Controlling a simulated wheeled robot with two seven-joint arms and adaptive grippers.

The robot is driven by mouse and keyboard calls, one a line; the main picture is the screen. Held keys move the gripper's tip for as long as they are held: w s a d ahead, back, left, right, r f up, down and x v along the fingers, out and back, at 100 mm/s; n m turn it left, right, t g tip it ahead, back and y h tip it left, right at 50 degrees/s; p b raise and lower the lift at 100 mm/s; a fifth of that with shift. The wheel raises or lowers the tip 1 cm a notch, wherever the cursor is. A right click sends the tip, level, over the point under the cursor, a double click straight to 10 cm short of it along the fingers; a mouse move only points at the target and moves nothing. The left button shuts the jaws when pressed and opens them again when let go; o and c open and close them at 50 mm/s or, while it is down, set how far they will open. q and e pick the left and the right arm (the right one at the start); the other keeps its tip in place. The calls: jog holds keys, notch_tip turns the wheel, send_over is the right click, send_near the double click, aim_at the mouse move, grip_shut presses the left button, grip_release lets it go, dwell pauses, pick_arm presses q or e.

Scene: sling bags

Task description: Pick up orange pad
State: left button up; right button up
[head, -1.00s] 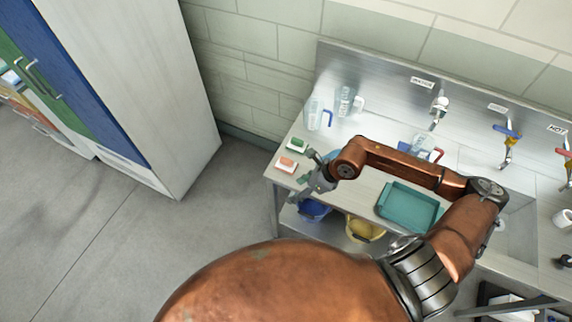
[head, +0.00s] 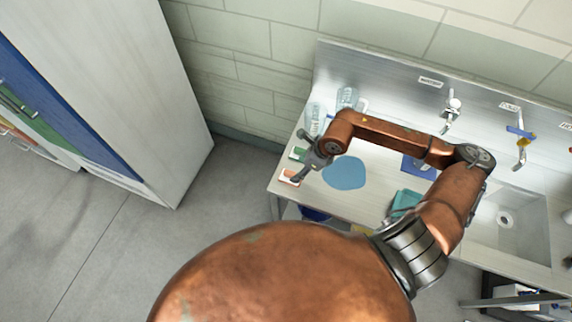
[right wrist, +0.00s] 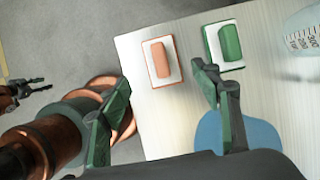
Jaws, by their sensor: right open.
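The orange pad (head: 289,177) sits on a small white, orange-edged base at the left front corner of the steel counter. It shows clearly in the right wrist view (right wrist: 161,60). My right gripper (head: 301,161) is above that corner, and its fingers also show in the right wrist view (right wrist: 163,90). They are spread apart with nothing between them. The orange pad appears just beyond and between the fingertips, with no clear contact. A dark gripper at the left edge of the right wrist view looks like my left one (right wrist: 25,88); its jaw state is unclear.
A green pad (right wrist: 230,42) on a white base lies close beside the orange one, near one right fingertip. A flat blue round patch (head: 344,173) lies on the counter. A clear graduated container (right wrist: 302,45) stands nearby. A sink (head: 505,218) and taps are at right.

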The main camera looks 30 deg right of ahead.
aim_at(292, 173)
jog(key=shift+w+a+f, duration=0.1)
jog(key=shift+w+f, duration=0.1)
jog(key=shift+w, duration=0.25)
jog(key=shift+w+a+f, duration=0.15)
jog(key=shift+a+f, duration=0.05)
jog(key=shift+f, duration=0.1)
jog(key=shift+a+f+p, duration=0.1)
jog(key=shift+f+p, duration=0.2)
jog(key=shift+f, duration=0.35)
jog(key=shift+p+x, duration=0.5)
jog(key=shift+x, duration=1.7)
jog(key=shift+f, duration=0.35)
jog(key=c, duration=1.2)
pick_arm(q)
jog(key=shift+s+r, duration=0.55)
jog(key=shift+r, duration=0.3)
pick_arm(e)
jog(key=shift+c, duration=0.2)
